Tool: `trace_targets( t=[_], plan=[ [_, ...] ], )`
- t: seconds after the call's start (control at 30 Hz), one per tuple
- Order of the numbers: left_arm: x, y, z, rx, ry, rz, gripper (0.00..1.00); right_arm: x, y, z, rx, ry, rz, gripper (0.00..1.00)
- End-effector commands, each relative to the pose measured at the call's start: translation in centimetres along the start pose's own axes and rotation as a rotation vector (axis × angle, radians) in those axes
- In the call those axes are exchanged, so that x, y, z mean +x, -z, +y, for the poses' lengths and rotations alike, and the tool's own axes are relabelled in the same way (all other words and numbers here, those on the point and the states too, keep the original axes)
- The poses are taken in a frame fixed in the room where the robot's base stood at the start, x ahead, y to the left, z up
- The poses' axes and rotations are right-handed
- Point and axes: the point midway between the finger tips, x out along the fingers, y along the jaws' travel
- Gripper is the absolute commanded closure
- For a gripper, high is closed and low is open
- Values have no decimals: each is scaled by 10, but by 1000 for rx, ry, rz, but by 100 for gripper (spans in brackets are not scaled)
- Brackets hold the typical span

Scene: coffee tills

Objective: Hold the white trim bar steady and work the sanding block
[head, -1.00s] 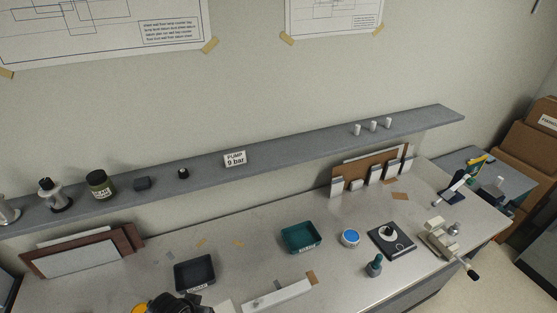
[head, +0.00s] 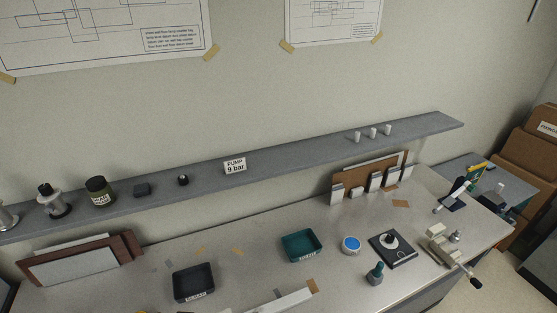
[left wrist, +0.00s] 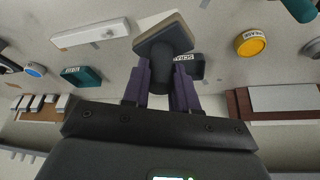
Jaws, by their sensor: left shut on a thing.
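The white trim bar (head: 285,303) lies on the bench at the bottom edge of the head view, its near end cut off. It also shows whole at the upper left of the left wrist view (left wrist: 88,34), flat on the bench. My left gripper (left wrist: 160,82) is shut on the dark round handle of the sanding block (left wrist: 166,36). The block is a square pad with a tan edge, held apart from the bar, to its right in the wrist view. My left gripper is not visible in the head view. My right gripper is in neither view.
A black tray (head: 193,283) and a teal tray (head: 301,246) stand behind the bar. A blue-lidded tin (head: 350,245), a black pad (head: 393,249) and a clamp (head: 448,248) stand to the right. A yellow tin (left wrist: 250,43) shows in the wrist view. A grey shelf (head: 300,163) runs along the wall.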

Motion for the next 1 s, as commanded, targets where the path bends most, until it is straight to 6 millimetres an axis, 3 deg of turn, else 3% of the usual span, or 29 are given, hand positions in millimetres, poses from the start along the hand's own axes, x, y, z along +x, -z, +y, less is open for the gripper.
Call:
trace_targets(
  t=[0.4,0.57,0.77,1.0],
  plan=[
    [0,1,0,3,-2,0,97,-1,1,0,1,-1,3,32],
    [11,8,0,51,-23,-2,97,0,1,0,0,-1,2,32],
    [46,34,4,237,-102,-1,97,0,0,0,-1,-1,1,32],
    [92,74,26,629,-253,3,97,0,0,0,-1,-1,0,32]
  ],
)
